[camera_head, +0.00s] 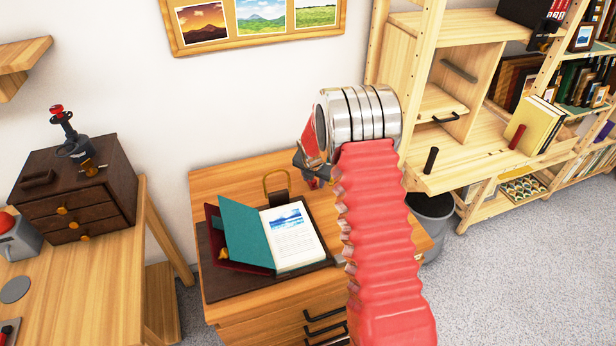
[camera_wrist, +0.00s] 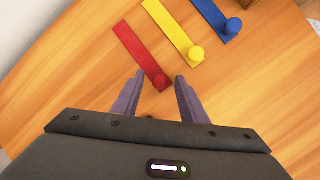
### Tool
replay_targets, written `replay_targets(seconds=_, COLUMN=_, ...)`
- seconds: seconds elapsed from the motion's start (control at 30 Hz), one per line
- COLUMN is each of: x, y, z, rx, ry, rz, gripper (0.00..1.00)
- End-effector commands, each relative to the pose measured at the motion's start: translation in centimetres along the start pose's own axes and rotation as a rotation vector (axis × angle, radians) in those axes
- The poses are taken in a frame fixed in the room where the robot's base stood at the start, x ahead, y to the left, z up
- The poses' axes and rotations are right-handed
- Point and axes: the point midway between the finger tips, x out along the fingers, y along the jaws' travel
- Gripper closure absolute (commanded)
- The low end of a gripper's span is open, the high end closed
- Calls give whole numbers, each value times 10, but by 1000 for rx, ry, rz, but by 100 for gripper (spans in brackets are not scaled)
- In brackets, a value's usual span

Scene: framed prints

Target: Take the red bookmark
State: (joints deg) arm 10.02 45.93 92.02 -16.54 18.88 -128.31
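In the wrist view, the red bookmark (camera_wrist: 139,53) lies flat on a wooden surface, a strip with a round red knob at its near end. My gripper (camera_wrist: 158,80) is open, its two fingers apart on either side of the knob end, with nothing clearly held. I cannot tell the height of the fingers above the surface. In the head view my gripper (camera_head: 312,163) is partly hidden by my arm, over the back of the wooden cabinet top. The bookmark cannot be made out there.
A yellow bookmark (camera_wrist: 172,29) and a blue bookmark (camera_wrist: 213,18) lie to the right of the red one. In the head view, an open book (camera_head: 290,237) on a dark board and a brass padlock-like object (camera_head: 276,184) are left of my arm. A bin (camera_head: 432,215) stands right.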

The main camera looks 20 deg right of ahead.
Motion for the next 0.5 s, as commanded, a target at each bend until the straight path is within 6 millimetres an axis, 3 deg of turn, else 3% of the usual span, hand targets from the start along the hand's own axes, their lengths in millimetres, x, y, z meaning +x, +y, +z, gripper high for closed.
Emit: replay_targets(seconds=0.5, x=0, y=0, z=0, rx=0, ry=0, rz=0, gripper=97)
